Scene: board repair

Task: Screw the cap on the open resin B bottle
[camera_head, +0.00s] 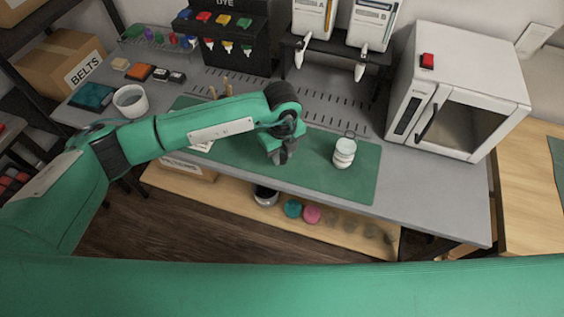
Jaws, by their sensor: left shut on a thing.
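My left gripper (283,155) hangs fingers-down over the green mat, left of a white jar-like stack. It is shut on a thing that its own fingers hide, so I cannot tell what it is. Two white resin containers stand in the rack at the back: one marked A (314,16), and a second with an unreadable label (375,22) to its right. White spouts hang below them. I cannot make out a separate cap or tell which bottle is open. My right gripper is not in view.
The white stack (344,155) with a wire loop stands on the mat (330,187). A white oven (455,90) stands at the right and a dye rack (228,42) at the back. A grey-white cup (131,103) stands at the left. The mat's right end is clear.

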